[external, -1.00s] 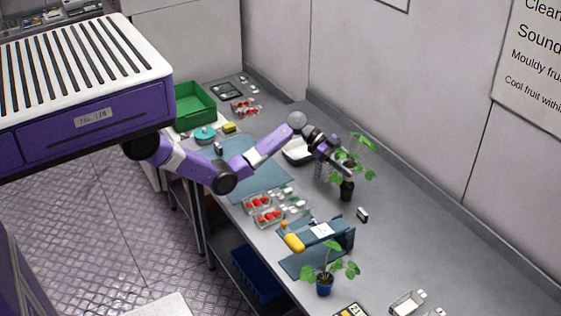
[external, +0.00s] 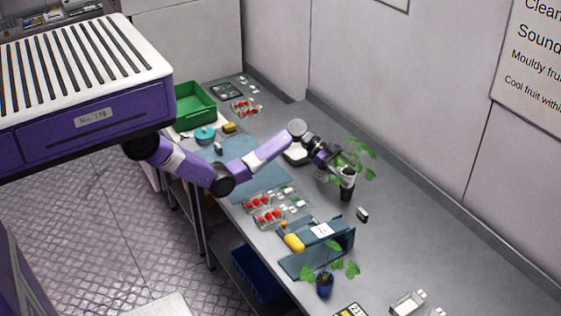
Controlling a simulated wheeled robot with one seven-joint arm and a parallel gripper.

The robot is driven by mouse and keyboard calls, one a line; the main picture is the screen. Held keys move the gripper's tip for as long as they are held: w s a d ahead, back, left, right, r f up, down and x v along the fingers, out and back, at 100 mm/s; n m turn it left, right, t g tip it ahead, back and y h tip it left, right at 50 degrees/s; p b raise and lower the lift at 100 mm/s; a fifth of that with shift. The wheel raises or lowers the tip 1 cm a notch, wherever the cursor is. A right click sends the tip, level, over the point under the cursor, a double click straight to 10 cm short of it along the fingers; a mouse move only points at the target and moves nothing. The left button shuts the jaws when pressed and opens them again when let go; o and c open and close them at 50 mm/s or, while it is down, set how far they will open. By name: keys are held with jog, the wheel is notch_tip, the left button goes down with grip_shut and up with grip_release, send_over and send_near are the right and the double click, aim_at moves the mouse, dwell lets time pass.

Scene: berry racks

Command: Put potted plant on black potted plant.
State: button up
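A leafy green plant in a black pot (external: 347,192) stands on the bench right of centre. My gripper (external: 344,166) is just above this pot, among the green leaves (external: 364,148). A small pale shape shows between the gripper and the black pot; I cannot tell whether it is a second pot or part of the gripper. The fingers are too small and overlapped by leaves to tell whether they are open or holding something. Another leafy plant in a blue pot (external: 324,285) stands upright near the bench's front edge, well apart from my gripper.
Punnets of red berries (external: 268,215), a blue stand with a yellow item (external: 294,243) and blue mats (external: 262,178) lie left and in front. A green crate (external: 196,104) is at the far left. A small dark-and-white block (external: 362,215) lies near the black pot. The bench's right side is mostly clear.

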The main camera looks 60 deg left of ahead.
jog(key=shift+r, duration=0.2)
jog(key=b+v, duration=0.1)
jog(key=v, duration=1.1)
jog(key=shift+w, duration=0.1)
